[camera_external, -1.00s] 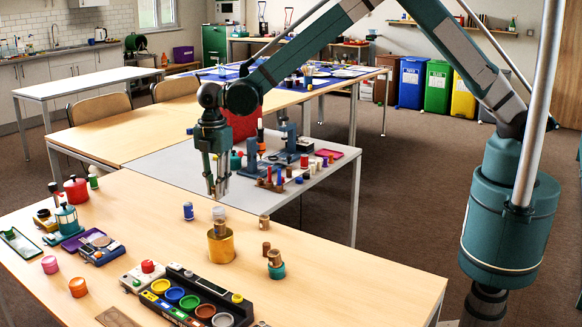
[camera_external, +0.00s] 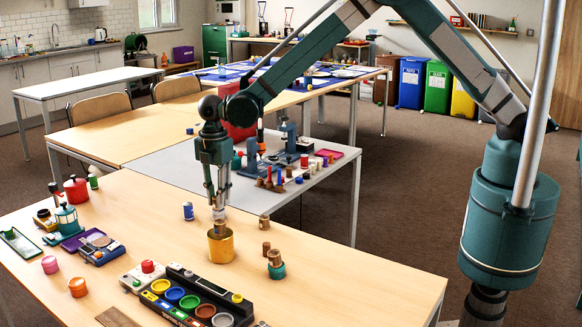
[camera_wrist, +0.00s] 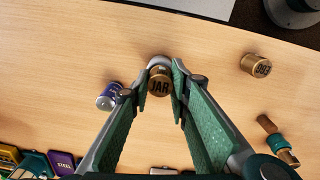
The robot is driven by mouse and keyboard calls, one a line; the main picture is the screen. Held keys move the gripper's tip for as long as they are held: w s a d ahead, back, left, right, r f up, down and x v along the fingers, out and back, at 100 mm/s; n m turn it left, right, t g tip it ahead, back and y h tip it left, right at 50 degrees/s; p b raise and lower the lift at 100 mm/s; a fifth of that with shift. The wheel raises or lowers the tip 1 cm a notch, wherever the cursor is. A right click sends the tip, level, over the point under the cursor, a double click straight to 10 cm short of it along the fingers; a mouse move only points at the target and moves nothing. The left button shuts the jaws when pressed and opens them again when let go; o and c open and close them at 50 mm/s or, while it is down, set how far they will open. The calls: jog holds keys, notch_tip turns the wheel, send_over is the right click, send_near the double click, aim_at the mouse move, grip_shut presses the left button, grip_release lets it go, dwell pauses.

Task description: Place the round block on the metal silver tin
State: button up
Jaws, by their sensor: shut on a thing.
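My gripper (camera_external: 218,207) points down above the front table. Its fingers are shut on a round brass-coloured block (camera_wrist: 160,86) with a dark JAR label on its face. The block sits between the fingertips (camera_wrist: 162,76) in the wrist view. The metal silver tin (camera_wrist: 158,67) shows as a pale round shape just past the block there. In the external view the tin is mostly hidden behind the fingertips and the yellow cylinder. I cannot tell whether the block touches the tin.

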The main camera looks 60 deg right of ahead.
jog(key=shift+f, duration=0.15)
jog(key=o, duration=0.7)
notch_tip(320, 180, up, 12)
jog(key=shift+r+p, duration=0.2)
jog(key=shift+p, duration=0.45)
dwell(0.5)
